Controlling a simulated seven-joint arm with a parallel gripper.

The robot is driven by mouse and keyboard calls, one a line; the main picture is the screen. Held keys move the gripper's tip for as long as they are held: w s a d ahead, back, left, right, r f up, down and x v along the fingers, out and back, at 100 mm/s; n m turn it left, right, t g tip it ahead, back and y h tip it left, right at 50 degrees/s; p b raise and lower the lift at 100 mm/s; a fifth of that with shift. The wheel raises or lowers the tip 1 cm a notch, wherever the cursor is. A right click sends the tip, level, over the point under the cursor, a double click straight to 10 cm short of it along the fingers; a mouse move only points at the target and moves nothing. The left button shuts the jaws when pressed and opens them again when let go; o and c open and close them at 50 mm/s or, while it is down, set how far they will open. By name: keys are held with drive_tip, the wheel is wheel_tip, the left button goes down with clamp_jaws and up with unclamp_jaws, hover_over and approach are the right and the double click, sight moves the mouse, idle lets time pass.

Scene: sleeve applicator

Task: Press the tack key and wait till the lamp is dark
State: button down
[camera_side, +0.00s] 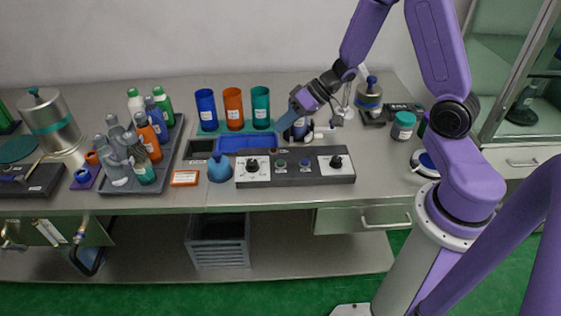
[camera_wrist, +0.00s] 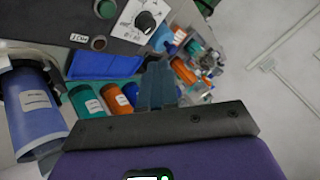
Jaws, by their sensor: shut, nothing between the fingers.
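A dark control panel (camera_side: 295,180) stands at the front of the bench, with a dial on a white plate at each end. Between the dials sit a green round button (camera_side: 281,163) and a blue one (camera_side: 304,162). Their labels are too small to read, so I cannot tell which is the tack key or which part is the lamp. In the wrist view, the panel (camera_wrist: 55,22) shows at top left with a green round part (camera_wrist: 107,8) and a dull reddish one (camera_wrist: 98,43); neither looks brightly lit. My gripper (camera_side: 279,132) is shut and empty, above and behind the panel. Its closed blue-grey fingers show in the wrist view (camera_wrist: 158,68).
A blue tray (camera_side: 245,142) lies behind the panel. Blue, orange and teal cups (camera_side: 233,108) stand behind that tray. A grey tray (camera_side: 172,150) of several bottles is at left, with a blue funnel-like piece (camera_side: 219,168) beside the panel. A teal-lidded jar (camera_side: 403,126) stands at right.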

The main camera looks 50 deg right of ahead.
sight(284, 161)
drive_tip(key=shift+f, duration=0.1)
drive_tip(key=shift+f, duration=4.3)
drive_tip(key=shift+f, duration=0.4)
drive_tip(key=shift+f, duration=0.4)
drive_tip(key=shift+r, duration=0.8)
drive_tip(key=shift+r, duration=2.5)
